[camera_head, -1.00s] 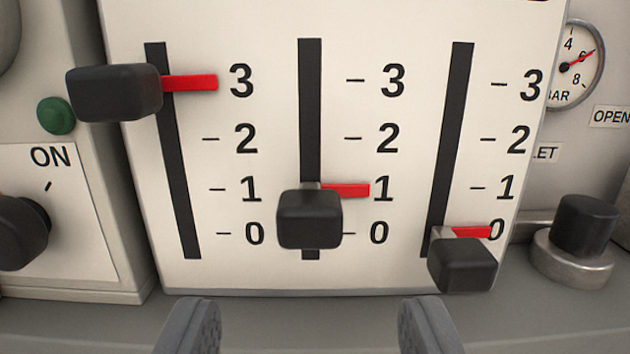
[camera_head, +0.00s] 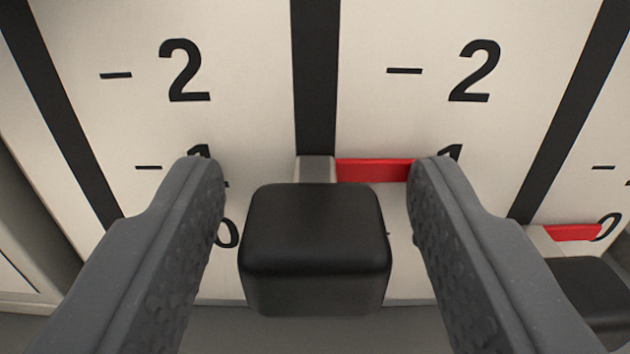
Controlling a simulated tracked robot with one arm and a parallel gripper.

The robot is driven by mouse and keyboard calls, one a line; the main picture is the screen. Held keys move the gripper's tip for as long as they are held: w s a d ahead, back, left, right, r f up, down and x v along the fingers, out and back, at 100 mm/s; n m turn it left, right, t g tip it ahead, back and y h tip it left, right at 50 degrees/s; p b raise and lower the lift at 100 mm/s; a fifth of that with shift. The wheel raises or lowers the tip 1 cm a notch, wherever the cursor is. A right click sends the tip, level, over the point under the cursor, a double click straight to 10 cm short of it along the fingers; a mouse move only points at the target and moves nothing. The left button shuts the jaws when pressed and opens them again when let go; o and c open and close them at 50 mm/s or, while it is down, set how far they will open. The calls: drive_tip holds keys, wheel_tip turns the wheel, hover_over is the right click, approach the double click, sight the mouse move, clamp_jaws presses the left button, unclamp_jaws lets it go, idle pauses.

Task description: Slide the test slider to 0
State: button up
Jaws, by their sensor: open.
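A panel with vertical slots carries several black slider knobs with red pointers. The middle slider's black knob (camera_head: 314,240) is at the centre of the view, between the two fingers of my gripper (camera_head: 315,200). The gripper is open, with a gap on each side of the knob. The middle slider's red pointer (camera_head: 374,170) is at the height of the 1 mark, which the right finger partly covers. The test label is not in view, so I cannot tell which slider bears that name.
The right slider's knob (camera_head: 588,290) is at the lower right, close to my right finger, with its red pointer (camera_head: 572,233) at 0. The left slot (camera_head: 62,110) runs behind my left finger. The panel face (camera_head: 250,60) above the middle knob is clear.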

sight(316, 326)
clamp_jaws()
wheel_tip(316, 326, down, 4)
drive_tip(key=b, duration=0.3)
drive_tip(key=shift+r, duration=0.25)
drive_tip(key=shift+w+f, duration=0.2)
unclamp_jaws()
drive_tip(key=shift+s+r, duration=0.1)
drive_tip(key=shift+s, duration=0.1)
